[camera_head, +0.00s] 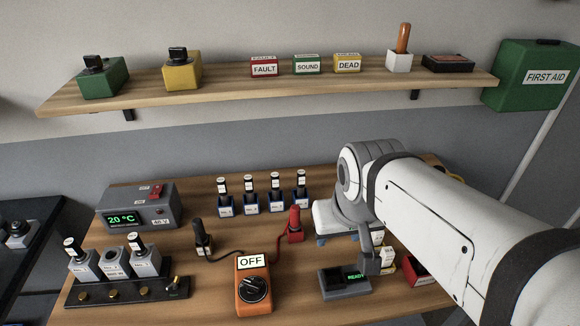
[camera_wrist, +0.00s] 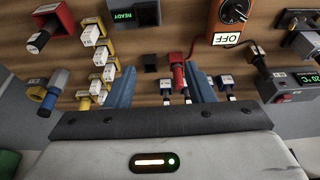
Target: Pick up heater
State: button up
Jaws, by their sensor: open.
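No readable label marks a heater, so I cannot tell which piece it is. Candidates are black-topped, white-labelled pieces: several stand upright in blue holders (camera_head: 276,203) at the table's back, and two stand in grey blocks (camera_head: 145,263) on a black base at front left. My gripper (camera_wrist: 162,70) is open, its two blue fingers apart. It hangs above the table right of the blue-holder row; in the wrist view a red probe (camera_wrist: 178,77) shows between the fingers, with no piece gripped. My arm hides part of the table's right side in the head view.
A grey box (camera_head: 140,207) reads 20 °C. An orange meter (camera_head: 254,294) reads OFF, with a black probe (camera_head: 201,238) nearby. A READY display unit (camera_head: 344,284) sits at front right. Yellow holders (camera_wrist: 97,50) crowd the wrist view's left. A wooden shelf (camera_head: 225,91) runs above.

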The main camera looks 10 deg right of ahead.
jog(key=w+m, duration=0.1)
jog(key=w, duration=1.2)
jog(key=m+h+b, duration=0.1)
jog(key=m+b, duration=0.1)
send_over(301, 172)
jog(key=s, duration=0.3)
notch_tip(301, 172, down, 8)
jog(key=f, duration=0.1)
jog(key=shift+t, duration=0.4)
jog(key=shift+w+a+p+x, duration=0.15)
jog(key=shift+p+x, duration=0.55)
jog(key=shift+x, duration=1.15)
jog(key=shift+w+a+p+x, duration=0.15)
jog(key=shift+p+x, duration=0.5)
jog(key=shift+x, duration=1.25)
jog(key=shift+s, duration=0.1)
jog(key=shift+c, duration=0.2)
grip_shut()
jog(key=shift+r, duration=0.1)
